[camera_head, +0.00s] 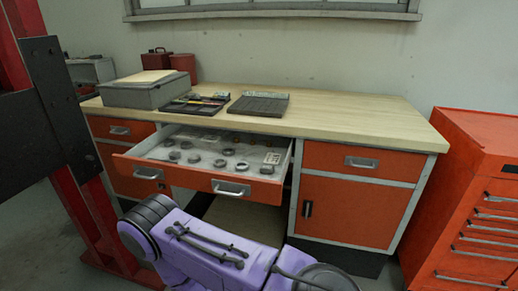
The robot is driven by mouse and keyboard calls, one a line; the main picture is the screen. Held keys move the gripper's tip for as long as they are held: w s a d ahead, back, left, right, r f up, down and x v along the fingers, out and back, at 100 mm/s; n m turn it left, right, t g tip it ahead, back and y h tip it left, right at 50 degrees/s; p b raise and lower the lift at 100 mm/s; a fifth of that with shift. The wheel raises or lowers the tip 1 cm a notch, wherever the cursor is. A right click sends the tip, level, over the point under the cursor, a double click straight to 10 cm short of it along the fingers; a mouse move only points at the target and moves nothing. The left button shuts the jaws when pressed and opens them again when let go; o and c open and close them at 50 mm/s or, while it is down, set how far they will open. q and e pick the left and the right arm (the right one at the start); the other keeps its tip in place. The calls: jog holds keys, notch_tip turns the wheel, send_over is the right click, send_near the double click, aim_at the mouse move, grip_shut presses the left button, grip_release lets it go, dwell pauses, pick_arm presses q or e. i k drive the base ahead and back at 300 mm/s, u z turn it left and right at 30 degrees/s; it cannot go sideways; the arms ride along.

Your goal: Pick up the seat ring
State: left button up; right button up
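An open drawer (190,176) with an orange front sticks out from the workbench. Several small grey and dark metal parts lie spread on its light bottom. A ring-shaped part (220,163) lies near the middle of the drawer, and another ring-like part (242,166) lies to its right. A small part (174,155) lies farther left. The parts are too small to tell which one is the seat ring. A purple and black link of my arm crosses the bottom of the view, in front of the drawer. Neither of my grippers shows.
The wooden benchtop (345,110) carries a grey box (145,93), an open tool tray (197,104) and a dark flat case (259,104). An orange tool cabinet (475,195) stands at the right. A red post with a black plate (50,110) blocks the left side.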

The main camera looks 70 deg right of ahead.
aim_at(224, 151)
jog(key=k, duration=0.25)
jog(key=z, duration=2.15)
jog(key=i, duration=0.3)
jog(key=u, duration=0.1)
